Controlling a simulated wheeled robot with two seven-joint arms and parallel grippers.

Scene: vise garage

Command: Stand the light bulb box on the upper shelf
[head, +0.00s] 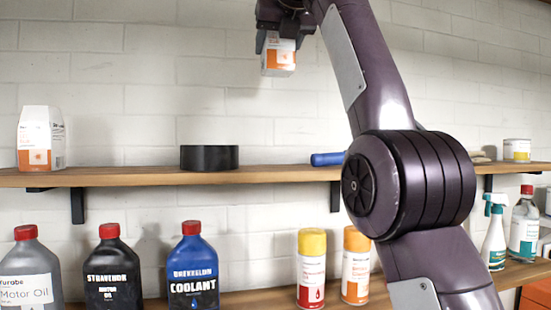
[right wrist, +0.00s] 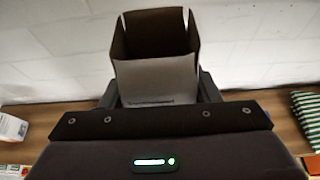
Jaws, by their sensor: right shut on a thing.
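The light bulb box (head: 279,57), small, white and orange, is held in my right gripper (head: 282,38) high above the upper shelf (head: 270,174). The box hangs clear of the shelf, close to upright, and its upper part is hidden by the fingers. In the right wrist view the box (right wrist: 157,80) sits between the fingers, with a pale face towards me and a brown, open-looking side. My right gripper is shut on it. My left gripper is not in view.
On the upper shelf stand a white and orange carton (head: 40,140), a black round thing (head: 209,157), a blue-handled thing (head: 327,159) and a small can (head: 516,150). Bare shelf lies between carton and black thing. Bottles (head: 193,270) and spray cans (head: 311,270) stand below.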

